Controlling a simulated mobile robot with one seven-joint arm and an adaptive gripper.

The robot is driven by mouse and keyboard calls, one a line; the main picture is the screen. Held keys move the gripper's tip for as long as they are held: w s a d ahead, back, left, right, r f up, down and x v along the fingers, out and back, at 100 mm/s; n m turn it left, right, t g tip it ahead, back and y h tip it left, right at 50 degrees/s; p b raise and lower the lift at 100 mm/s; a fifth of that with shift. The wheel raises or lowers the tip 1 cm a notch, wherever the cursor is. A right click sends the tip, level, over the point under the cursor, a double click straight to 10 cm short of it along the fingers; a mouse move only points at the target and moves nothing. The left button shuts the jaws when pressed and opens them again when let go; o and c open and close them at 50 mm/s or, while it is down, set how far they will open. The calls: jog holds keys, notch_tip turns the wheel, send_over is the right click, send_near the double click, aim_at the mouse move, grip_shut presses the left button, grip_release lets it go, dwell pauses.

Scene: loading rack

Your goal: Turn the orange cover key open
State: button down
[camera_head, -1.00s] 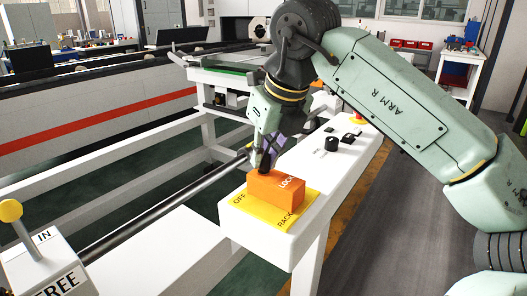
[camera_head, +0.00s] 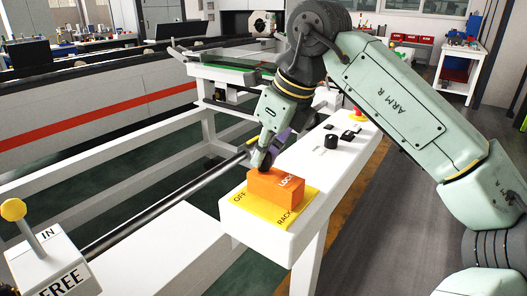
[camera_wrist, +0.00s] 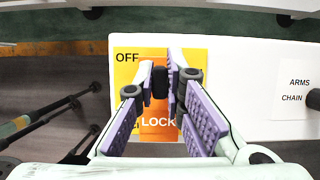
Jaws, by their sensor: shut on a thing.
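The orange cover key (camera_head: 275,187) is a block marked LOCK on a yellow plate (camera_head: 243,212) at the near end of a white beam. In the wrist view the orange cover key (camera_wrist: 158,123) shows between my fingers, partly hidden by them. My gripper (camera_head: 264,162) comes down onto the block's far left end. In the wrist view its purple-padded fingers (camera_wrist: 163,78) close in around a small dark part above the orange piece. The jaws are shut on the key; the exact contact is hard to see.
Black knobs (camera_head: 331,142) and a red button (camera_head: 357,114) stand farther along the white beam (camera_head: 290,239). A yellow-knobbed lever (camera_head: 13,209) on a white box marked IN and FREE is at the lower left. A long rail (camera_head: 160,207) runs left of the beam.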

aim_at(284, 179)
jog(key=c, duration=1.7)
grip_release()
jog(key=shift+o, duration=0.2)
jog(key=v, duration=1.2)
